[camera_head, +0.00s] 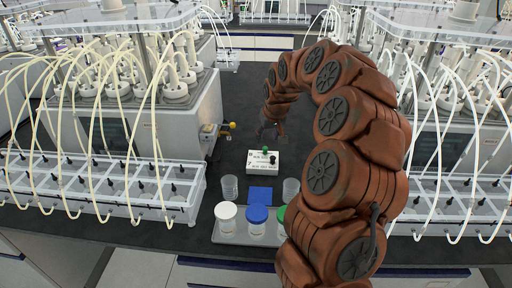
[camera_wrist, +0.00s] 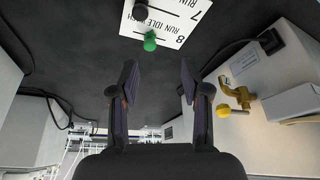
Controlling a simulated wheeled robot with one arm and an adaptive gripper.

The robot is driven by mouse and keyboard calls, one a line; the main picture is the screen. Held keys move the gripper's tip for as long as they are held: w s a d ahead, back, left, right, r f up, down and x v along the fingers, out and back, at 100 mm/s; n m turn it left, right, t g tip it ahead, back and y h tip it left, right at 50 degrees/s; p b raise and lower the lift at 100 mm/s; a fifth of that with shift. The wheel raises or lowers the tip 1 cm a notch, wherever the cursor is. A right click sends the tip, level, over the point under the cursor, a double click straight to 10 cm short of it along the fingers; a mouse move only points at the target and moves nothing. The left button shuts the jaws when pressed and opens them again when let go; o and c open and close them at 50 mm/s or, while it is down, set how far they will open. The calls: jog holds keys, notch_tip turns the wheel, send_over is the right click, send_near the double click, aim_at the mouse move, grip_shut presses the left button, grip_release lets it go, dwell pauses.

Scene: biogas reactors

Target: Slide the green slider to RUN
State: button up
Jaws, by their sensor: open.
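A white panel (camera_head: 262,167) lies on the dark bench, with rows marked 7 and 8 and printed words including RUN and IDLE. The green slider (camera_head: 264,150) stands on the row marked 8; a black slider (camera_head: 272,157) is on row 7. In the wrist view, the green slider (camera_wrist: 150,42) shows at the panel's (camera_wrist: 170,18) near edge, ahead of my fingers, with the black slider (camera_wrist: 140,12) beyond. I cannot tell which mark the green slider is at. My gripper (camera_wrist: 159,72) is open and empty, apart from the green slider. In the head view, my gripper (camera_head: 270,130) is small and dark behind the panel.
A yellow-handled valve (camera_head: 228,126) sits left of the panel; it also shows in the wrist view (camera_wrist: 232,108). Jars with white (camera_head: 226,211) and blue (camera_head: 258,214) lids stand on a tray in front, near clear cups (camera_head: 229,187). Tubed reactors (camera_head: 130,80) flank both sides.

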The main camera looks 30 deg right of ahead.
aim_at(266, 148)
jog(key=shift+w+d+f+p, duration=0.25)
jog(key=shift+w+d+f, duration=0.3)
jog(key=shift+f, duration=0.2)
jog(key=shift+w+d+f+p, duration=0.2)
jog(key=shift+w+d+f, duration=0.35)
jog(key=shift+f, duration=0.15)
jog(key=shift+p+x, duration=0.85)
jog(key=shift+x, duration=2.05)
grip_shut()
